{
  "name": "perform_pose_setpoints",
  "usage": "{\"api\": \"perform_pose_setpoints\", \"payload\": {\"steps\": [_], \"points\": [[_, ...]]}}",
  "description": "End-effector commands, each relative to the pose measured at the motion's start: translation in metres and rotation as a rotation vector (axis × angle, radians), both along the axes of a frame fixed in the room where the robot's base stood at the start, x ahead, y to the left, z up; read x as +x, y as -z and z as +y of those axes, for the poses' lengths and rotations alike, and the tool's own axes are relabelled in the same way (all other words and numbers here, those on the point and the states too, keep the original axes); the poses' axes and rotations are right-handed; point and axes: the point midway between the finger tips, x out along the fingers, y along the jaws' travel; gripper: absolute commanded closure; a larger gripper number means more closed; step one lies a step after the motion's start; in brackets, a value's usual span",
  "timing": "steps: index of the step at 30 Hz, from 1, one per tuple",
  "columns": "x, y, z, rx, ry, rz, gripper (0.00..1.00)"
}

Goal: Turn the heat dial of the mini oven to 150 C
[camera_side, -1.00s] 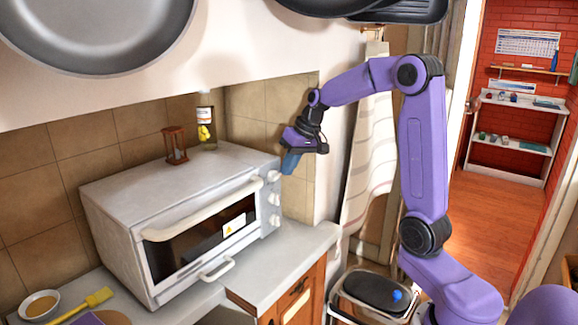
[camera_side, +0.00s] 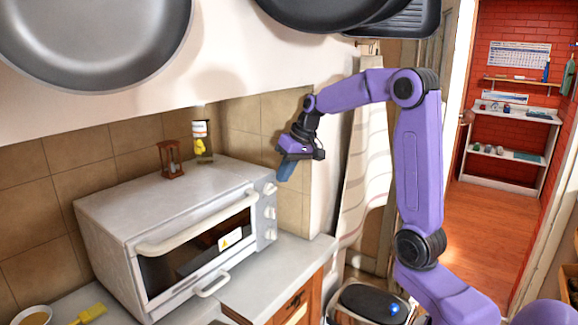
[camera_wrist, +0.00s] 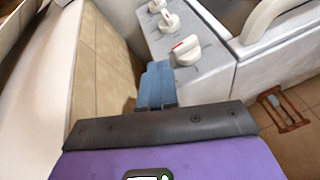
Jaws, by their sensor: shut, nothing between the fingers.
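The white mini oven (camera_side: 170,195) stands on the counter, with three white dials down the right side of its front. The top dial (camera_side: 270,188), middle dial (camera_side: 270,212) and bottom dial (camera_side: 270,235) show in the side view. In the wrist view, the nearest dial (camera_wrist: 186,50) has a red mark; two more lie beyond it. I cannot read any labels, or tell which is the heat dial. My gripper (camera_side: 285,174) is shut and empty, close to the top dial. Its blue fingers (camera_wrist: 157,85) appear beside the nearest dial; contact is unclear.
An hourglass (camera_side: 171,158) and a bottle (camera_side: 201,140) stand at the back of the oven top. Pans (camera_side: 90,40) hang above. The tiled wall (camera_wrist: 100,65) is close beside my fingers. The oven door handle (camera_side: 195,226) runs across the front.

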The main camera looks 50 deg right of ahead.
Motion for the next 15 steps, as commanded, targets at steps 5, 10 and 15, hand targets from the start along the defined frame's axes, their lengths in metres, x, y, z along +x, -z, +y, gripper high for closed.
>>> {"api": "perform_pose_setpoints", "payload": {"steps": [5,10,15], "points": [[-0.007,-0.021,-0.004,-0.002,0.002,-0.005,1.00],[-0.020,-0.052,-0.008,-0.002,0.003,-0.006,1.00],[-0.033,-0.080,-0.012,-0.002,0.002,-0.004,1.00]]}}
